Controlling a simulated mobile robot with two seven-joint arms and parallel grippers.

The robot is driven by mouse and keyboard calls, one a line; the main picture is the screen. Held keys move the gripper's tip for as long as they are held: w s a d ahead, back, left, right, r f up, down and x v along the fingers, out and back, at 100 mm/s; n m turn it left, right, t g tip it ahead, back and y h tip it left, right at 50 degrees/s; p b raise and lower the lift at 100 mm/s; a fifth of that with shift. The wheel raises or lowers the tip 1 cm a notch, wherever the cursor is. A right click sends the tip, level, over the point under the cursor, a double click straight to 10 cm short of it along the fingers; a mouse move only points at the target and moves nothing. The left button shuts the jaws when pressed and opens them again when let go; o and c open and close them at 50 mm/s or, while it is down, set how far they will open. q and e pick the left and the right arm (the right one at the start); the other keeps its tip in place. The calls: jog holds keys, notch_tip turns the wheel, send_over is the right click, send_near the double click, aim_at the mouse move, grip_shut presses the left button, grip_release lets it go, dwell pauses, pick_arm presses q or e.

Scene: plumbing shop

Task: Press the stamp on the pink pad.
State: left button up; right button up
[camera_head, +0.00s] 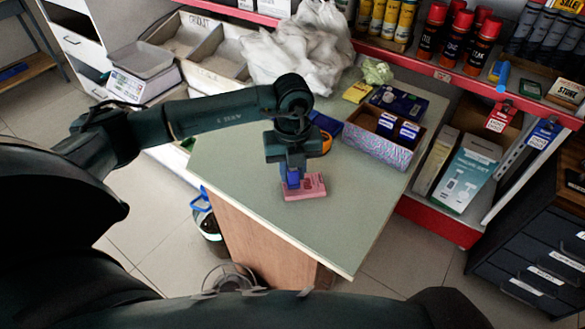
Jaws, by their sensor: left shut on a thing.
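The pink pad (313,187) lies flat on the grey-green counter top, near its middle. My left gripper (291,172) points down over the left part of the pad. It is shut on a blue stamp (293,179), whose lower end is at or just above the pad; I cannot tell whether they touch. The gripper and stamp hide part of the pad's back left. My right gripper does not show.
The counter (340,231) is clear in front and to the right of the pad. Behind it stand a patterned box (378,148) holding dark items, a dark blue box (399,103) and a white plastic bag (300,48). An orange round item (326,142) sits behind the gripper. Red-edged shelves flank the right side.

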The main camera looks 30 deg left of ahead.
pick_arm(q)
jog(key=shift+f+b, duration=0.5)
jog(key=shift+f, duration=0.25)
dwell(1.7)
jog(key=shift+r, duration=0.1)
jog(key=shift+r+p, duration=2.3)
jog(key=shift+r, duration=0.7)
